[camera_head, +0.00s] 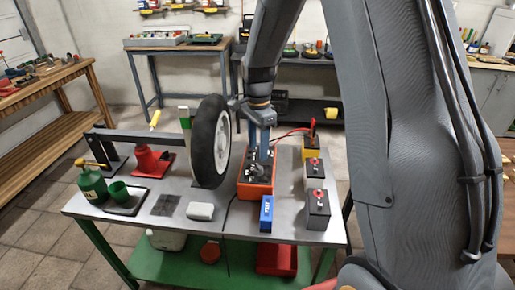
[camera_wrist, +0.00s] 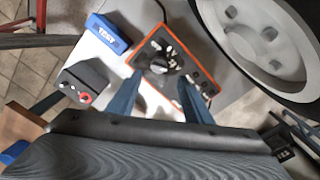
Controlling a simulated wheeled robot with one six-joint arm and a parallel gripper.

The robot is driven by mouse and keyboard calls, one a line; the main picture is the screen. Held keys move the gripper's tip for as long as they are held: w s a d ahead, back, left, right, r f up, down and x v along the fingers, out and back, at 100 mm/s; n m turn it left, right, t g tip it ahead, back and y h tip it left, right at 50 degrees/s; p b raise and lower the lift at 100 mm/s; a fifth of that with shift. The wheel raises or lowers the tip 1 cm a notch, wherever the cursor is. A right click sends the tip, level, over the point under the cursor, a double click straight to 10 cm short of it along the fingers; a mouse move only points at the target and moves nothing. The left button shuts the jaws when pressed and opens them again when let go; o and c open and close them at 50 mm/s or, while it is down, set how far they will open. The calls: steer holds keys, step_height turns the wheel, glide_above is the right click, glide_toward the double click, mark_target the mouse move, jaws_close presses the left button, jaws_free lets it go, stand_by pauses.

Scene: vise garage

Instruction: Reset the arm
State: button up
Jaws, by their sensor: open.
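My gripper (camera_head: 262,138) is in the head view, above an orange box with a dark control panel (camera_head: 257,184). In the wrist view my gripper (camera_wrist: 158,98) shows two blue fingers spread apart, with nothing between them. The orange box (camera_wrist: 172,62) lies beyond the fingertips there, with its knobs facing me. In the head view the fingers overlap the top of the panel, and I cannot tell whether they touch it. My arm reaches down from the upper right of the head view.
A wheel (camera_head: 209,142) stands left of the orange box. A green can (camera_head: 92,184), red item (camera_head: 147,162) and white block (camera_head: 200,211) occupy the left of the table (camera_head: 165,228).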

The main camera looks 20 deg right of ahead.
steer(key=s+r+n, duration=0.1)
steer(key=s+n, duration=0.6)
steer(key=s, duration=0.4)
steer(key=s+r+n+t, duration=0.1)
steer(key=s+r+n, duration=0.1)
steer(key=s+n, duration=0.6)
steer(key=s, duration=0.3)
steer(key=shift+s+a+r, duration=0.15)
steer(key=shift+s+r, duration=0.1)
steer(key=shift+s, duration=0.1)
